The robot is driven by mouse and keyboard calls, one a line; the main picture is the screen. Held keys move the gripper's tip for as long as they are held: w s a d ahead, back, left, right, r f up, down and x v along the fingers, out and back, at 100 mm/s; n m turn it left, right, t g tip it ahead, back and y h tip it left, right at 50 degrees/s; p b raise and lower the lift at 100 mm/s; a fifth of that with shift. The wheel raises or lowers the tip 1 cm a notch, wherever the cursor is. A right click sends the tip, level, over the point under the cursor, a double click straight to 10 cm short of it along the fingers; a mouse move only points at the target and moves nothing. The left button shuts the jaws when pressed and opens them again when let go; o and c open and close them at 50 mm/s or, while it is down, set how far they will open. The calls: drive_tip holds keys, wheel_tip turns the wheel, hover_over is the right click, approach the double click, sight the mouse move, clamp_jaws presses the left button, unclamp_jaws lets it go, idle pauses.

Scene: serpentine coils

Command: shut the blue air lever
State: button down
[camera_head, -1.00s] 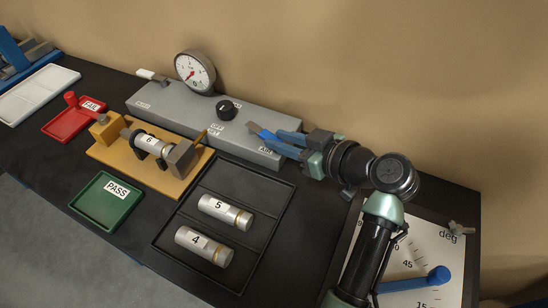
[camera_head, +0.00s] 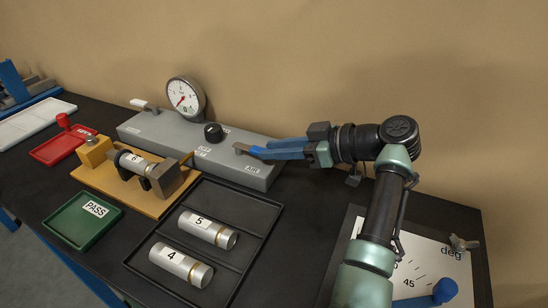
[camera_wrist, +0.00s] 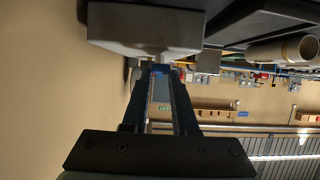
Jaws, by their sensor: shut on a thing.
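The grey console (camera_head: 190,145) stands at the back of the table, with the blue air lever (camera_head: 256,151) at its right end by the AIR label. The lever's grey end (camera_head: 240,147) shows left of my fingertips; most of its blue handle is hidden by the fingers. My gripper (camera_head: 266,152) reaches in from the right, low over the console, and is shut on the lever. In the wrist view my fingers (camera_wrist: 160,85) lie close together, with a little blue at their tips. The grey console body (camera_wrist: 145,28) shows just beyond them.
A pressure gauge (camera_head: 186,96) and a black knob (camera_head: 213,132) stand on the console. In front are an orange fixture (camera_head: 125,190) with a coil, a black tray (camera_head: 255,225) with coils 4 and 5, and green and red trays. The wall is close behind.

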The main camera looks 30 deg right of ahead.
drive_tip(key=shift+f, duration=0.15)
drive_tip(key=c, duration=0.7)
unclamp_jaws()
drive_tip(key=v, duration=1.3)
drive_tip(key=shift+b, duration=0.4)
